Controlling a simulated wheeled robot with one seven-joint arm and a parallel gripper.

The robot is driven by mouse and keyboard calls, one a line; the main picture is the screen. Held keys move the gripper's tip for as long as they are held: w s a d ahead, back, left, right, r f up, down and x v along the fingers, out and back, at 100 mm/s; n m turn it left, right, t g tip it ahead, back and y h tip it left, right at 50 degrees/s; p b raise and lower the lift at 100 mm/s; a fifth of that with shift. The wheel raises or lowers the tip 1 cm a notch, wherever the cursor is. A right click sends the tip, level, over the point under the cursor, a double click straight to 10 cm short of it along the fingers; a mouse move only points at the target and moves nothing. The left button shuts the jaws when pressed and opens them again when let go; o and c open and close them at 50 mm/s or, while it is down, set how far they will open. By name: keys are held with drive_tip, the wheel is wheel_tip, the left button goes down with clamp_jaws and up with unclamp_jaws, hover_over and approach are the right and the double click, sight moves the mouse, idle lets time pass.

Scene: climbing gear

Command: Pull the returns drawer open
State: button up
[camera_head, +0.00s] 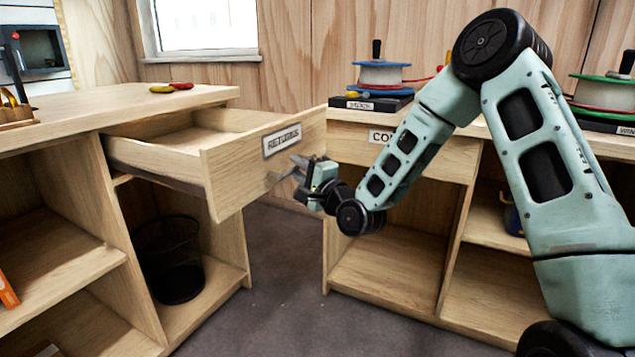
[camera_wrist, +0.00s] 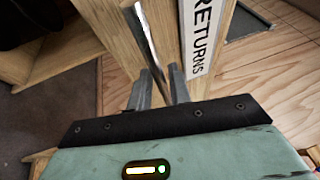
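The returns drawer (camera_head: 235,165) is pulled well out of the left wooden counter, and its inside shows from above. Its front carries a white RETURNS label (camera_head: 282,139), which also shows on edge in the wrist view (camera_wrist: 202,38). A silver bar handle (camera_wrist: 146,38) is on the drawer front. My gripper (camera_head: 300,170) is at the drawer front, just below the label. In the wrist view its two fingers (camera_wrist: 163,86) stand close on either side of the bar and appear shut on it. The exact contact is partly hidden.
A second labelled drawer (camera_head: 400,145) in the right counter is shut, partly behind my arm. A dark mesh bin (camera_head: 170,258) stands in the open bay under the returns drawer. Grey floor (camera_head: 285,270) is clear between the counters. Rope spools (camera_head: 381,75) stand on the right counter.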

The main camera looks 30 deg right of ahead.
drive_tip(key=p+v, duration=0.9)
drive_tip(key=v, duration=0.7)
drive_tip(key=shift+s+d+f+p, duration=0.15)
drive_tip(key=shift+s+f+p, duration=0.1)
drive_tip(key=shift+s+p, duration=0.1)
